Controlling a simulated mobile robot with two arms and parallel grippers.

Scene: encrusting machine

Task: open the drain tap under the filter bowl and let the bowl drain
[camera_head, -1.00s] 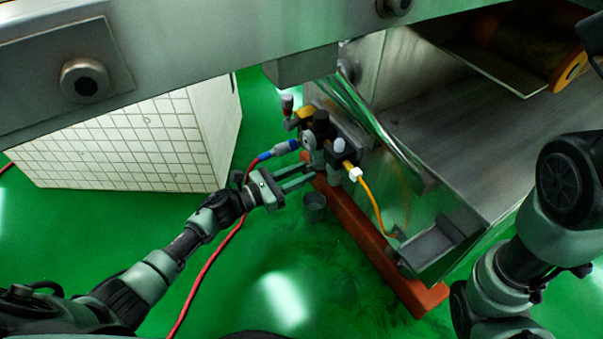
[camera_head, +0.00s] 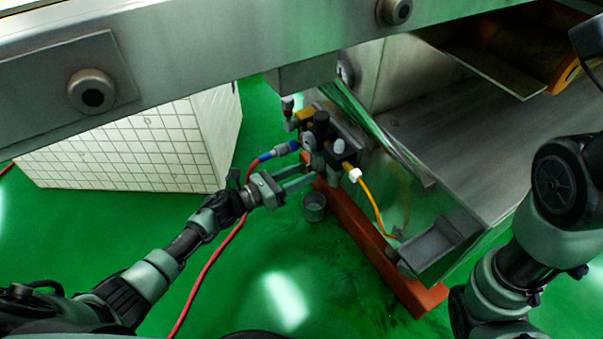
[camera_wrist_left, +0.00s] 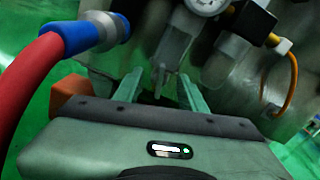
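The filter bowl (camera_wrist_left: 176,48) hangs under the round gauge (camera_wrist_left: 206,4) of the air unit. Its drain tap (camera_wrist_left: 160,78) is the small part at its lower end, between the fingers in the left wrist view. My left gripper (camera_head: 313,177) is just below the unit in the head view. In the left wrist view its two fingers (camera_wrist_left: 160,90) stand apart, one on each side of the tap; I cannot tell if either touches it. The tap's exact turn is not clear, and no draining liquid shows. My right gripper is out of view.
A small bucket (camera_head: 314,207) stands on the green floor below the unit. A red hose with a blue coupling (camera_head: 281,150) and a yellow tube (camera_head: 372,205) join the unit. A steel beam (camera_head: 200,60) crosses above; an orange base rail (camera_head: 350,220) runs below.

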